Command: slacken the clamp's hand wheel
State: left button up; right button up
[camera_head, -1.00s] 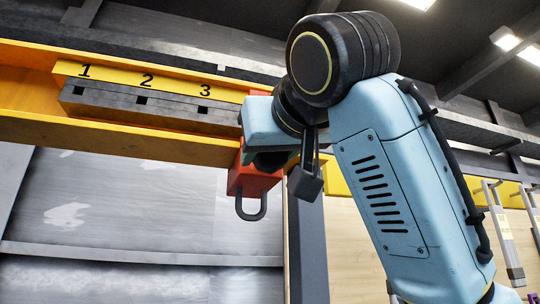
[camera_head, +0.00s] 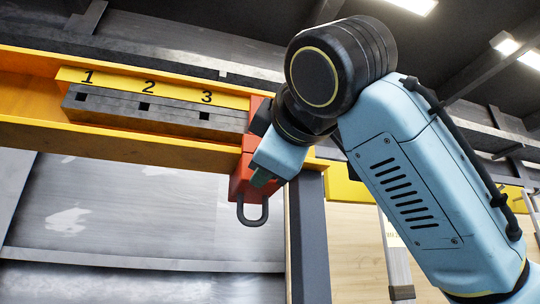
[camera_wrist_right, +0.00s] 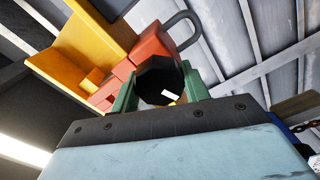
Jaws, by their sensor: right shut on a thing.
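The red clamp (camera_head: 241,182) hangs on the yellow beam to the right of number 3, with a dark loop at its bottom. It also shows in the right wrist view (camera_wrist_right: 152,46). My right gripper (camera_wrist_right: 158,88) has its green fingers on either side of the black hand wheel (camera_wrist_right: 159,77), shut on it. The wheel carries a small white mark. In the head view my right gripper (camera_head: 264,177) is tilted in front of the clamp and the wheel cannot be made out. My left gripper is not in view.
A yellow beam (camera_head: 120,139) runs across the upper left. It bears a grey bar (camera_head: 172,112) with square holes under a yellow strip numbered 1, 2, 3. A dark post (camera_head: 308,240) stands below and right of the clamp. Grey panels lie behind.

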jog(key=n, duration=0.3)
jog(key=shift+n+p, duration=0.4)
jog(key=shift+f+n+p, duration=0.1)
jog(key=shift+n+p, duration=0.5)
jog(key=shift+n, duration=1.3)
jog(key=o, duration=1)
jog(key=shift+s, duration=0.15)
